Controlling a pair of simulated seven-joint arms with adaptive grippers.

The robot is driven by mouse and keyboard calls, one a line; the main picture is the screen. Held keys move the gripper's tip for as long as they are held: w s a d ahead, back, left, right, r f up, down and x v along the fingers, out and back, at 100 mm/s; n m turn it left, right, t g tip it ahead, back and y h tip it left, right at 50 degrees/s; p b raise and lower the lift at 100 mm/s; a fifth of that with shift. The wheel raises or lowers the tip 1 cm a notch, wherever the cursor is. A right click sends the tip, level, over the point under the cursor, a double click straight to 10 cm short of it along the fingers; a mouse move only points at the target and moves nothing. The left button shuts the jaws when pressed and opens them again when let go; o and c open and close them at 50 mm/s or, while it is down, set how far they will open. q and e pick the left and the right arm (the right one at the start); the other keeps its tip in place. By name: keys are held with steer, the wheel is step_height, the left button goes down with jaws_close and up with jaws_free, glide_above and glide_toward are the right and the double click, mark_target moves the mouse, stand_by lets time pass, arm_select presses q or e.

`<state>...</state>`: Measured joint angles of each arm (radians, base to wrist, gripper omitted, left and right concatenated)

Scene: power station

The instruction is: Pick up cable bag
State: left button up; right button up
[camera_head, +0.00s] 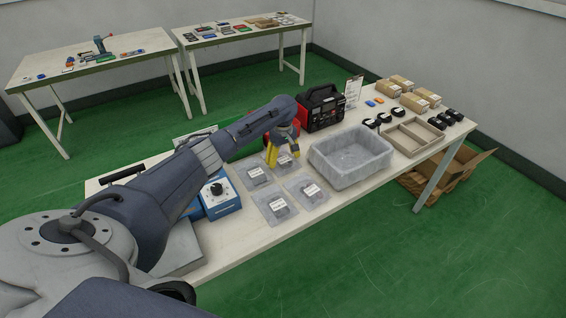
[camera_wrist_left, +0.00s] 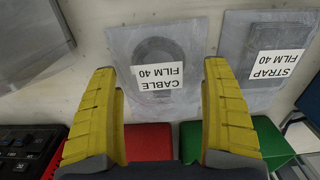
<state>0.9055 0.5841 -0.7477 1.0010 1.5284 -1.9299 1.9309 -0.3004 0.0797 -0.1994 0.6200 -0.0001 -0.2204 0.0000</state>
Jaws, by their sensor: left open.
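The cable bag (camera_wrist_left: 155,50) is a flat, clear film bag with a dark coil inside and a white label reading "CABLE FILM 40", upside down in the left wrist view. In the head view the cable bag (camera_head: 288,166) lies flat on the table, partly hidden by my left gripper (camera_head: 283,152). My left gripper (camera_wrist_left: 160,67) is open, with yellow fingers apart above the bag's label side and nothing between them. Its height above the bag is hard to tell. My right gripper is not in view.
The strap bag (camera_wrist_left: 272,60) lies beside the cable bag. Other bags (camera_head: 308,199) lie nearer the front. A grey lined bin (camera_head: 350,178) stands right, a black-and-red power unit (camera_head: 320,110) behind, and red (camera_wrist_left: 148,143) and green (camera_wrist_left: 265,140) bins close by.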

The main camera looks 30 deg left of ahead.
arm_select(q)
steer(key=shift+f, duration=0.6)
steer(key=c, duration=1.3)
steer(key=shift+r, duration=0.1)
